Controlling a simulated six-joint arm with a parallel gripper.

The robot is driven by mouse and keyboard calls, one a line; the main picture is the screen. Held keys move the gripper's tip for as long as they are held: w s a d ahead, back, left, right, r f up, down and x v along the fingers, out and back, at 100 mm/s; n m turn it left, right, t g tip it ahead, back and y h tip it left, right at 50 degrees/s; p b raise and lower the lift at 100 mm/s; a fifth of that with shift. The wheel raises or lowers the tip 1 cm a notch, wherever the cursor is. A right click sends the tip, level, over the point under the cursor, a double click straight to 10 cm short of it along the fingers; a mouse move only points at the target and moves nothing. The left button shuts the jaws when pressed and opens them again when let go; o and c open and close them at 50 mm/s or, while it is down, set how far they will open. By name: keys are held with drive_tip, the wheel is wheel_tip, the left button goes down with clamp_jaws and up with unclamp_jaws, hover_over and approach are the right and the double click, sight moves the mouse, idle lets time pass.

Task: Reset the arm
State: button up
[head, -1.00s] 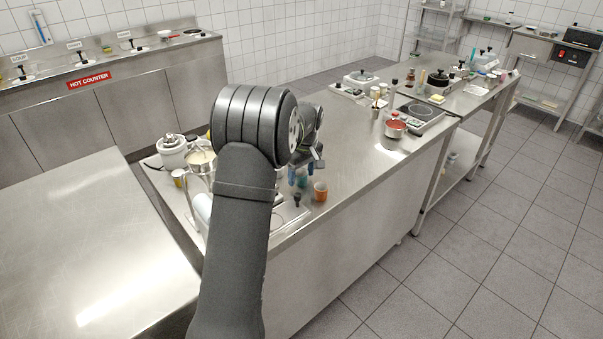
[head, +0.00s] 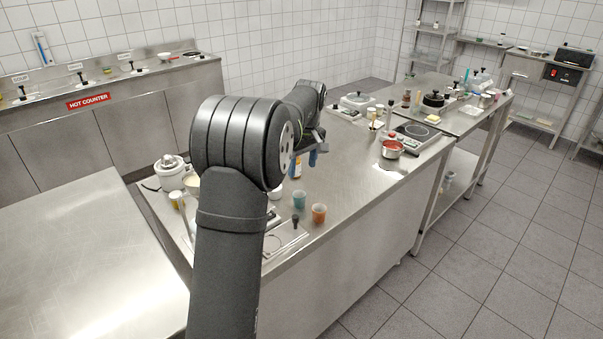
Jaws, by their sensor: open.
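My gripper (head: 305,160) shows in the head view at the end of my dark grey arm, above the steel counter (head: 345,175). Its blue fingertips point down and are apart. Nothing shows between them, though my arm partly hides the gripper. An orange cup (head: 319,213) and a teal cup (head: 299,200) stand upright on the counter in front of and below the gripper. My arm hides part of the counter's left end.
A red-filled pot (head: 391,149) stands near a hot plate (head: 413,134) further along the counter. A white lidded pot (head: 171,172) stands at the left end. A bare steel table (head: 90,250) is at left. The counter's middle is mostly clear.

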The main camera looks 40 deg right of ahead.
sight(299, 192)
idle(0.3)
drive_tip(key=f, duration=0.4)
drive_tip(key=w+f, duration=0.1)
drive_tip(key=f, duration=0.7)
drive_tip(key=shift+w, duration=0.2)
drive_tip(key=shift+r, duration=2.05)
